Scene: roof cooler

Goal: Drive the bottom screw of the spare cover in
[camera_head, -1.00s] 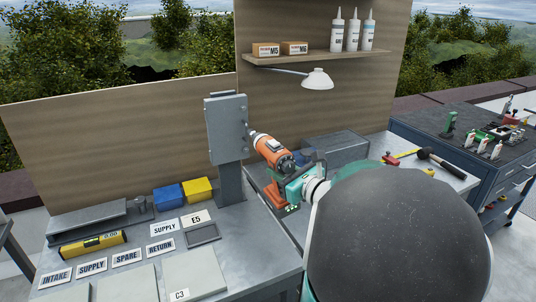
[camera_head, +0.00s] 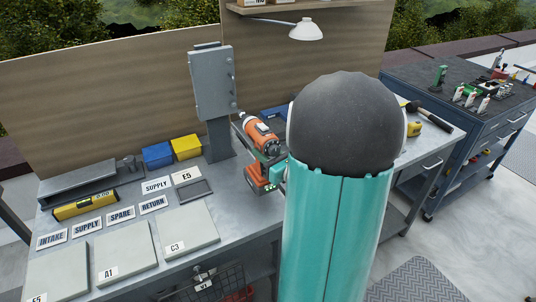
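A grey upright box (camera_head: 213,84) with a flat cover stands on a post on the bench. Small screw heads show along its right side; the lowest seems to be near the box's bottom right. My gripper (camera_head: 272,160) is shut on an orange and black power drill (camera_head: 261,140), mostly hidden by my arm. The drill's nose points up and left, close to the lower right of the box. I cannot tell whether its bit touches a screw. A SPARE label (camera_head: 121,213) lies on the bench.
Flat grey panels marked A1 (camera_head: 125,248) and C3 (camera_head: 188,226) lie at the bench front. Blue (camera_head: 157,155) and yellow (camera_head: 186,147) blocks sit left of the post. A lamp (camera_head: 305,30) hangs above. A hammer (camera_head: 428,116) lies at right.

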